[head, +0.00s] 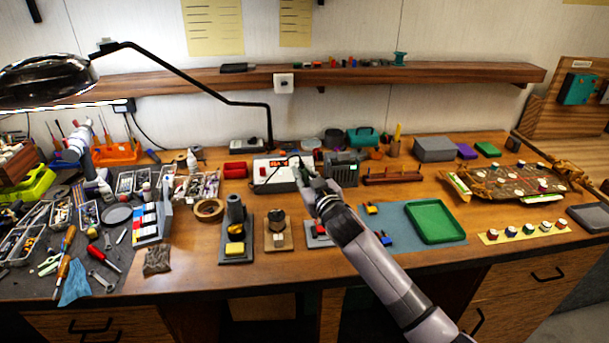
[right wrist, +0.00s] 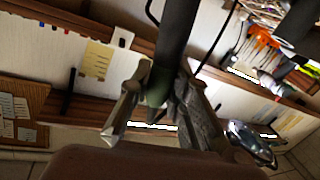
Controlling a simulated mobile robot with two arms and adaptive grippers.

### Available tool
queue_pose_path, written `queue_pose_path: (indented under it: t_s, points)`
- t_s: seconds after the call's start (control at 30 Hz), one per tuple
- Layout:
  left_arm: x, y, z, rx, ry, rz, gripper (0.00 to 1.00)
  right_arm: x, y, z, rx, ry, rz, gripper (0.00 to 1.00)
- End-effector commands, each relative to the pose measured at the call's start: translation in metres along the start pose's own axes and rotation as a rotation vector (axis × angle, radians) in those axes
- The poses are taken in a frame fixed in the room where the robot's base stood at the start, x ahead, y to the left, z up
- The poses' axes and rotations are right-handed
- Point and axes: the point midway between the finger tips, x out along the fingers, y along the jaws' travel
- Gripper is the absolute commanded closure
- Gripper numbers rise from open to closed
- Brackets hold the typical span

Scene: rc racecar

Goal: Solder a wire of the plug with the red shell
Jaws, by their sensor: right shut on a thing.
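My right gripper (head: 312,188) is above the bench, in front of the white soldering station (head: 272,172) with its red display. In the right wrist view the gripper (right wrist: 162,95) is shut on a dark cylindrical handle (right wrist: 176,38), apparently the soldering iron. A black cable shows beside it. A small holder (head: 316,240) with a red part (head: 320,230), possibly the red-shelled plug, stands on the bench below the gripper, partly hidden by my right arm. Its wires cannot be made out.
Left of the red part stand a wooden stand (head: 278,244) and a dark stand with a yellow sponge (head: 235,249). A green tray (head: 434,238) lies on a blue mat at right. Tools crowd the left side. A black lamp arm (head: 180,75) reaches over the back.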

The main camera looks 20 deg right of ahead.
Motion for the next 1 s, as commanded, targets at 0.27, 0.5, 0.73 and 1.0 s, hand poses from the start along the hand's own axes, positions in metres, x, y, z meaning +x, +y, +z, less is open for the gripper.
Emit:
queue_pose_path:
  t_s: [0.27, 0.5, 0.73, 1.0]
  points:
    - [0.0015, 0.0002, 0.0001, 0.0, 0.0, 0.0, 0.6, 0.0001, -0.0004, 0.0017, 0.0, 0.001, 0.0, 1.0]
    - [0.0028, 0.0002, 0.0003, 0.0, 0.0, 0.0, 0.6, 0.0003, -0.0008, 0.0036, 0.0, 0.001, 0.0, 1.0]
    - [0.0041, 0.0002, 0.0004, 0.0, 0.0, 0.0, 0.6, 0.0004, -0.0012, 0.0055, 0.0, 0.001, 0.0, 1.0]
    - [0.0056, 0.0003, 0.0005, 0.0, 0.0, 0.0, 0.6, 0.0005, -0.0016, 0.0075, 0.0, 0.001, 0.0, 1.0]
